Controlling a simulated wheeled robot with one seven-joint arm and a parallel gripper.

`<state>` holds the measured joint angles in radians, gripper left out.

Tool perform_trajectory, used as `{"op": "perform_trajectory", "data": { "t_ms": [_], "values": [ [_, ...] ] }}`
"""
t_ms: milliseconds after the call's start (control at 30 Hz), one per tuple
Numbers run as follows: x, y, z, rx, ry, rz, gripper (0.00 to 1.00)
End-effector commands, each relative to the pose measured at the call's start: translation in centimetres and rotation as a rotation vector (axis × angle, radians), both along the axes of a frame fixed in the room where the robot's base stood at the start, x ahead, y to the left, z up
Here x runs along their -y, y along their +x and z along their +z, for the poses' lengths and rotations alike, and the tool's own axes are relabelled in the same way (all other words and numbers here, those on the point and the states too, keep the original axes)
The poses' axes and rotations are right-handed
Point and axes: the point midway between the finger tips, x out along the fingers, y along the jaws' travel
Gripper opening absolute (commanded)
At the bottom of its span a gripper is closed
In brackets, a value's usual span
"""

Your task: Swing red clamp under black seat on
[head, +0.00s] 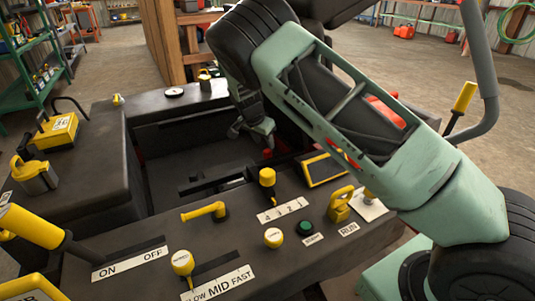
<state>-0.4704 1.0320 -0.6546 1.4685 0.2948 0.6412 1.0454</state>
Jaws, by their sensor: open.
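My gripper (250,132) hangs from my green arm over the far right part of the dark machine deck, with its fingers apart and nothing seen between them. A small red piece (268,153) shows just below the right fingertip; it may be the clamp, but its shape is mostly hidden. I cannot tell whether the finger touches it. More red parts show behind my arm, cut up by its frame. A dark padded shape (325,9) at the top edge may be the black seat; only its underside shows and my arm covers part of it.
The control panel in front carries a yellow lever (204,211), a yellow gear knob (267,178), a green button (305,228) and a yellow key-like handle (341,204). A grey steering column or bar (481,70) rises at right. A wooden post (160,40) stands behind.

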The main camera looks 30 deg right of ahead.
Motion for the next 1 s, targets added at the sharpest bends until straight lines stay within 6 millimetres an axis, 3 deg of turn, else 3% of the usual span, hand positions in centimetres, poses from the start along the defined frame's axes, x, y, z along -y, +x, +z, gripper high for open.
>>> {"op": "perform_trajectory", "data": {
  "t_ms": [100,300,733,767,900,1000],
  "values": [
    [0.9,0.4,-2.5,-0.001,-0.002,-0.001,0.45],
    [1.8,0.8,-4.9,-0.001,-0.001,0.001,0.45],
    [2.2,1.0,-5.8,0.000,0.000,0.001,0.45],
    [2.2,1.0,-5.8,0.000,0.000,0.001,0.43],
    [2.2,1.0,-5.8,0.000,0.000,0.001,0.04],
    [2.2,1.0,-5.8,0.000,0.000,0.001,0.00]
  ]
}}
